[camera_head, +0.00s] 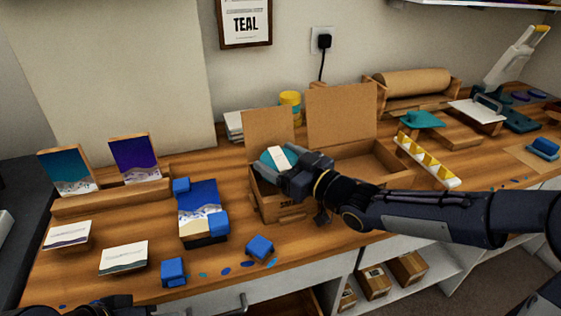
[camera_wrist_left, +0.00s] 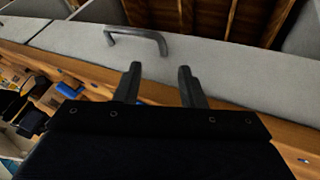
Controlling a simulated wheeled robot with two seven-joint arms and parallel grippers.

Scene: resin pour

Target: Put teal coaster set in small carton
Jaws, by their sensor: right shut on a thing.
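The teal coaster set (camera_head: 268,159), teal with a white band, is in my right gripper (camera_head: 283,166), at the opening of the small carton (camera_head: 285,212). The gripper is shut on it. The small carton is open, with its flap standing up at the back; the gripper hides much of its inside, so I cannot tell whether the set touches it. My left gripper (camera_wrist_left: 158,78) is open and empty in the left wrist view, in front of the bench's drawer fronts. Only a dark part of it shows at the bottom left of the head view.
A larger open carton (camera_head: 395,160) stands right of the small one, partly behind my right arm. A seascape panel (camera_head: 200,200) with blue blocks lies left of the cartons. Two pictures stand on a wooden rack (camera_head: 110,198). A yellow-and-white tray (camera_head: 428,163) lies at right.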

